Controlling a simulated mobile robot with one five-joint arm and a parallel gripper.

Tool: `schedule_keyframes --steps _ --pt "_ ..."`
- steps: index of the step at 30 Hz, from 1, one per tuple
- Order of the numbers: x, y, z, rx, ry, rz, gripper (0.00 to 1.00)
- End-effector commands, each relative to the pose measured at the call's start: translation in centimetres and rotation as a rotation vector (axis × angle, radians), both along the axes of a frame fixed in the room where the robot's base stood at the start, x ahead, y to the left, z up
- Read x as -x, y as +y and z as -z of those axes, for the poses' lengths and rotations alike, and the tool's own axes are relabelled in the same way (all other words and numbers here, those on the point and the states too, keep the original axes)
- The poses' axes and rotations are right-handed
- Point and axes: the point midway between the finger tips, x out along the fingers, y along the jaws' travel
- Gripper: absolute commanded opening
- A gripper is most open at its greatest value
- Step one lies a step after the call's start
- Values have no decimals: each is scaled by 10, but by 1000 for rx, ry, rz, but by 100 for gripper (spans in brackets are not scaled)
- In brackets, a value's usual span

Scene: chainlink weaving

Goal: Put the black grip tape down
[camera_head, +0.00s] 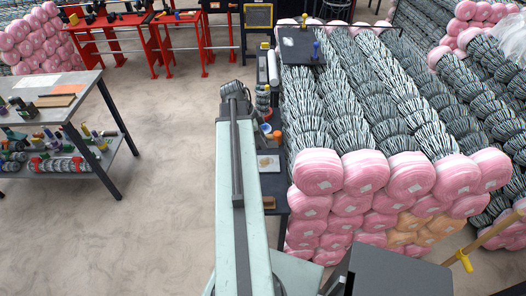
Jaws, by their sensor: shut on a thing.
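My gripper (235,92) is at the far end of my outstretched arm, left of the narrow dark side table. It is shut on the black grip tape. The arm's end and the small size hide most of the tape, so its outline is not clear. The gripper is above the floor, near the table's far left edge; whether anything there touches is not clear.
The dark side table (271,184) holds small jars, rolls and a brown block. Stacked pink-ended wire coils (319,172) stand right of it. A grey workbench (40,84) with a loaded lower shelf is at left. Red stands (155,40) are behind. Floor between is clear.

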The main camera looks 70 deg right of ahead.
Motion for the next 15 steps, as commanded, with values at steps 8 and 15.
schedule_keyframes --steps 8,15 --pt "1 -7 76 -2 1 25 0" --pt "2 -15 175 -6 3 61 0"
